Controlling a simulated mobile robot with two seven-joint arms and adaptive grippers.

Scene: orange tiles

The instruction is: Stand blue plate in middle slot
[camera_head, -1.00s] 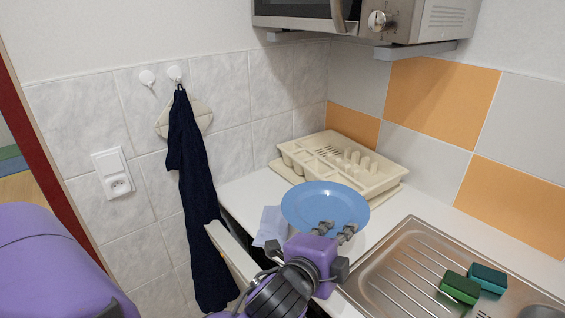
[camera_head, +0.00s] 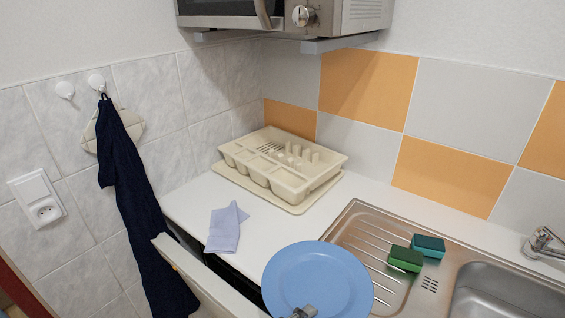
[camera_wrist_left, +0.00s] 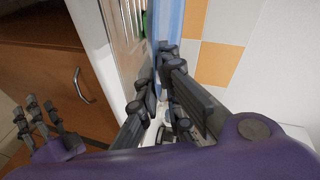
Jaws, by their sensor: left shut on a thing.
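The blue plate (camera_head: 318,272) is at the bottom centre of the head view, tilted with its broad face toward the camera. My left gripper (camera_head: 305,312) is shut on the plate's near edge; only its fingertips show there. In the left wrist view the plate (camera_wrist_left: 172,22) is seen edge-on beyond the fingers (camera_wrist_left: 160,95). The cream dish rack (camera_head: 268,180) stands on the counter in the back corner, empty, with upright dividers toward its right side. The plate is apart from it, nearer the camera and to the right. My right gripper (camera_wrist_left: 45,120) shows at the left wrist view's left edge; its opening is unclear.
A lilac cloth (camera_head: 226,230) lies on the counter before the rack. The steel sink (camera_head: 372,240) with two sponges (camera_head: 415,254) is right. A microwave (camera_head: 290,15) hangs above the rack. An open drawer (camera_head: 200,275) juts out near a dark towel (camera_head: 135,200).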

